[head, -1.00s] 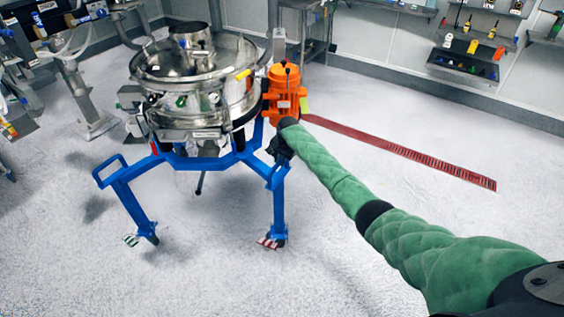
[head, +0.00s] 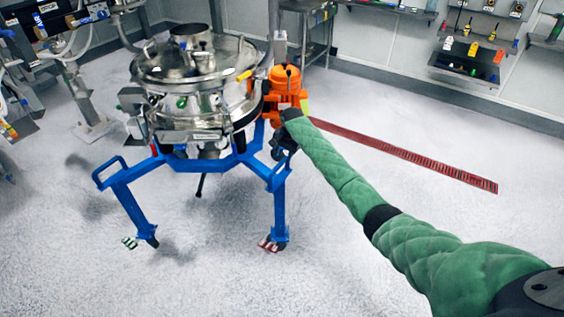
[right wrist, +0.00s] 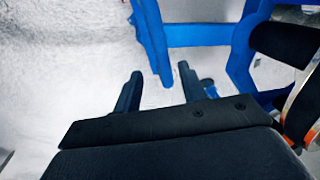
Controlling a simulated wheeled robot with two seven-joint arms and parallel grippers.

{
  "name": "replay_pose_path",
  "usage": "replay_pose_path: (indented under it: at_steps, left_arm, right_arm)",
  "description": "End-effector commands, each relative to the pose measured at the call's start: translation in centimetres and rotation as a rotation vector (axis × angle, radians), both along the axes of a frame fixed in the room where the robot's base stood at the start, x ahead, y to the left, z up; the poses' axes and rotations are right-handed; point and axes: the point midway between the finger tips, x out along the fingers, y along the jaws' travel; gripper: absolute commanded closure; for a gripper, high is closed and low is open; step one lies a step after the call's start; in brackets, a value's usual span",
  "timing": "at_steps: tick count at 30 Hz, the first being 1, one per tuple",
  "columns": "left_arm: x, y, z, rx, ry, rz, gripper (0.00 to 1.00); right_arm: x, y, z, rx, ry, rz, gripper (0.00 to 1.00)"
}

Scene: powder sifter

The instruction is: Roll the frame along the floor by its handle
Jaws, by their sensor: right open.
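The blue frame (head: 194,162) stands on the floor on casters and carries the round steel sifter (head: 192,80). My right gripper (head: 278,150) is at the frame's right side, just below the orange motor (head: 285,90); my arm partly hides this spot. In the right wrist view my right gripper (right wrist: 160,71) is open. The lower end of a blue bar (right wrist: 152,42) shows between its fingertips; whether they touch it I cannot tell. My left gripper is not in view.
The pale floor (head: 350,255) is clear in front and to the right. A red drain grate (head: 410,158) runs across it. Steel equipment (head: 92,110) stands at the left. Wall shelves (head: 465,65) hold small items at the back right.

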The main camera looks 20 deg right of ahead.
Motion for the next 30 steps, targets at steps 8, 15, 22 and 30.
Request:
replay_pose_path:
  at_steps: [8,15,22,30]
  left_arm:
    - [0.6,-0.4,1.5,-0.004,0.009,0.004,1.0]
    - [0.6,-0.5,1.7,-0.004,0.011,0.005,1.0]
    - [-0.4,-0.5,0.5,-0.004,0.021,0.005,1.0]
    - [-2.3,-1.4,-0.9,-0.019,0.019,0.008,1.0]
  right_arm:
    - [-0.4,-0.3,2.4,0.0,0.001,0.0,0.59]
    - [-0.5,-0.4,2.7,0.0,0.001,0.0,0.59]
    - [0.0,-1.1,2.6,-0.006,-0.008,-0.005,0.59]
    - [0.2,-7.8,2.9,-0.137,-0.035,0.002,0.59]
